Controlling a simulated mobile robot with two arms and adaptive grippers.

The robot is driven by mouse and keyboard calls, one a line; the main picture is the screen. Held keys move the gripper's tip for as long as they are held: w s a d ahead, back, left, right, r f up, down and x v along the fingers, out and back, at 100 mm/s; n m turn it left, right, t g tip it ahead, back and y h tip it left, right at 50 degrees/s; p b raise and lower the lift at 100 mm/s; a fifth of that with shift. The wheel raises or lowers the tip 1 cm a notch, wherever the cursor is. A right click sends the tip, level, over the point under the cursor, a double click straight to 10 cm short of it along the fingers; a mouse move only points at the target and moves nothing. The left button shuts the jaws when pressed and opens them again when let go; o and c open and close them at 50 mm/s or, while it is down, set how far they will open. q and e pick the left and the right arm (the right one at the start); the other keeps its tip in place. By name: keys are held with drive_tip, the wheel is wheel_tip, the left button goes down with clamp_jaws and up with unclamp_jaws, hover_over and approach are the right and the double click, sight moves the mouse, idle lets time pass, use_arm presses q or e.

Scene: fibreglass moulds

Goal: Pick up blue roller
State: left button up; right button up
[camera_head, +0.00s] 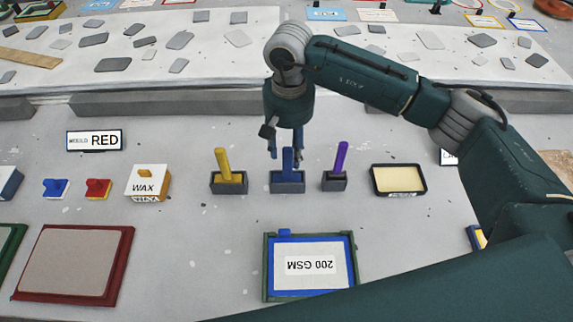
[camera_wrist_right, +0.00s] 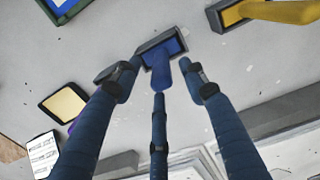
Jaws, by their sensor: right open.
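The blue roller (camera_head: 288,163) stands upright in a small dark grey holder (camera_head: 288,188) on the table in the head view. In the right wrist view the blue roller (camera_wrist_right: 187,80) rises from its holder toward the camera. My right gripper (camera_head: 285,150) points down over the roller, and its open fingers sit around the handle. In the right wrist view the fingers of the right gripper (camera_wrist_right: 160,85) are spread, with the handle between them. I cannot tell whether any finger touches it. My left gripper is not in view.
A yellow roller (camera_head: 221,164) in its holder stands close left, and a purple roller (camera_head: 341,158) close right. A tray of pale yellow material (camera_head: 398,179) lies further right. A WAX box (camera_head: 147,183) stands left. A blue-framed 200 GSM panel (camera_head: 310,265) lies in front.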

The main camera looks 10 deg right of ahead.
sight(287, 167)
drive_tip(key=shift+s+f, duration=0.2)
drive_tip(key=shift+f, duration=0.55)
drive_tip(key=f+p, duration=0.1)
drive_tip(key=f, duration=0.1)
drive_tip(key=f+p, duration=0.2)
drive_tip(key=shift+w+a+f, duration=0.15)
drive_tip(key=shift+w, duration=0.05)
drive_tip(key=shift+f, duration=0.65)
clamp_jaws()
